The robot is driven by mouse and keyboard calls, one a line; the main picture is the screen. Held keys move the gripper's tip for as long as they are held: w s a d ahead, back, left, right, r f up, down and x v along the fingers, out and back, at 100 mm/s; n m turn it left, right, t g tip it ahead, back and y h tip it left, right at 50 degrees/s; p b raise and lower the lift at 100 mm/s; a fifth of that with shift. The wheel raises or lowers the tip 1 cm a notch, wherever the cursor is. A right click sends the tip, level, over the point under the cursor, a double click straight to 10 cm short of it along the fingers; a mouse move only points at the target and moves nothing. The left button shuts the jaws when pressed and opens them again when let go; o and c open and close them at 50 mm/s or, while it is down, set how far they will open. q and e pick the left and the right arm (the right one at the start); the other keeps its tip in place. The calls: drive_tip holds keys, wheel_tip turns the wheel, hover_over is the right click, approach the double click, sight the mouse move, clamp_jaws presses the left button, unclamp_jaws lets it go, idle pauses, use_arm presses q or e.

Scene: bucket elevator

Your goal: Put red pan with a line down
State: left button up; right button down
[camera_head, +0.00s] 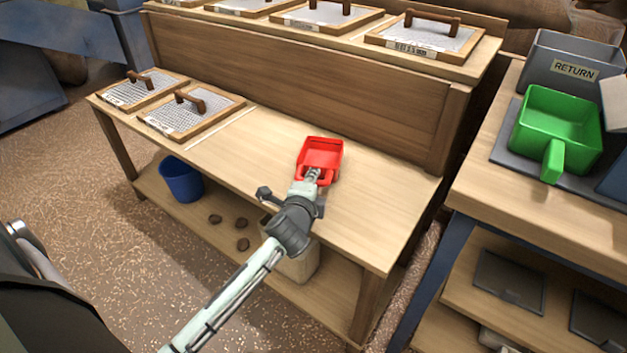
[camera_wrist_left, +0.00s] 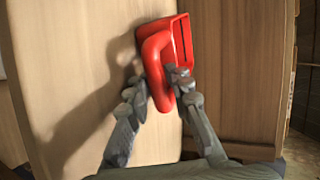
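The red pan (camera_head: 321,154) is over the lower wooden bench (camera_head: 262,150), near its right end. In the left wrist view the red pan (camera_wrist_left: 183,36) shows a dark line along it and a looped handle toward me. My left gripper (camera_head: 314,176) reaches in from the front. In the wrist view its fingers (camera_wrist_left: 160,84) lie on both sides of the handle and appear closed on it. The pan's shadow falls apart from it on the wood, so it looks slightly raised. My right gripper is not in view.
Framed mesh screens with handles (camera_head: 190,115) sit on the bench's left end and the upper shelf. A green pan (camera_head: 556,128) and a grey RETURN bin (camera_head: 575,62) stand on the right table. A blue bucket (camera_head: 181,180) is below. Bench wood around the red pan is clear.

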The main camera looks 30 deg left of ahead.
use_arm(q)
drive_tip(key=shift+o, duration=0.9)
drive_tip(key=shift+s, duration=0.1)
drive_tip(key=v, duration=1.1)
drive_tip(key=s+f+n+g+h, duration=0.1)
drive_tip(key=s+f+n+g, duration=0.4)
drive_tip(key=s+f, duration=0.3)
drive_tip(key=s+d+f+n+g+h, duration=0.1)
drive_tip(key=s+f+n+g, duration=0.4)
drive_tip(key=f, duration=0.9)
drive_tip(key=s+n+h, duration=0.1)
drive_tip(key=s+n, duration=0.1)
drive_tip(key=s, duration=0.1)
drive_tip(key=shift+s+f+n+p, duration=0.3)
drive_tip(key=shift+f+n, duration=0.05)
drive_tip(key=shift+n, duration=0.05)
